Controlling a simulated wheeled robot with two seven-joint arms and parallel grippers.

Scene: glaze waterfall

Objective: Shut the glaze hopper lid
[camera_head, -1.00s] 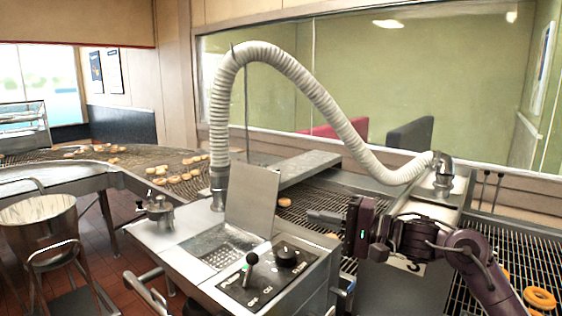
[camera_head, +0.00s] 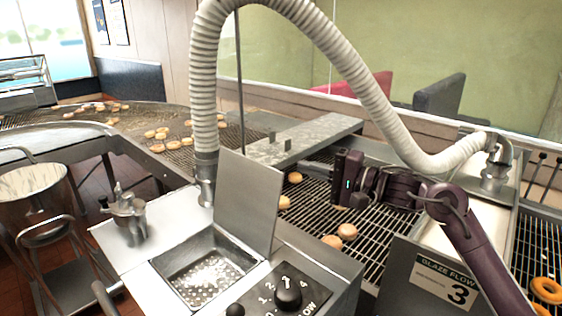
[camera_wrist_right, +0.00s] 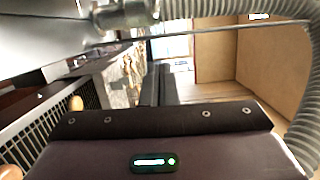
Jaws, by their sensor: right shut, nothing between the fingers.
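The hopper lid (camera_head: 246,198) is a flat steel plate standing up, open, at the back right edge of the square hopper opening (camera_head: 205,270) in the head view. The opening shows a perforated bottom. My right gripper (camera_head: 308,169) is shut and empty. It points left, to the right of the lid's upper part, with a visible gap between fingertips and lid. In the right wrist view the dark gripper body fills the bottom, and I cannot make out the lid with certainty. My left gripper is not in view.
A ribbed white hose (camera_head: 204,95) rises close behind the lid and arches right over my right arm. A control panel with a black knob (camera_head: 288,293) lies in front. A metal valve fitting (camera_head: 128,215) stands left of the hopper. Donuts (camera_head: 347,231) lie on the conveyor behind.

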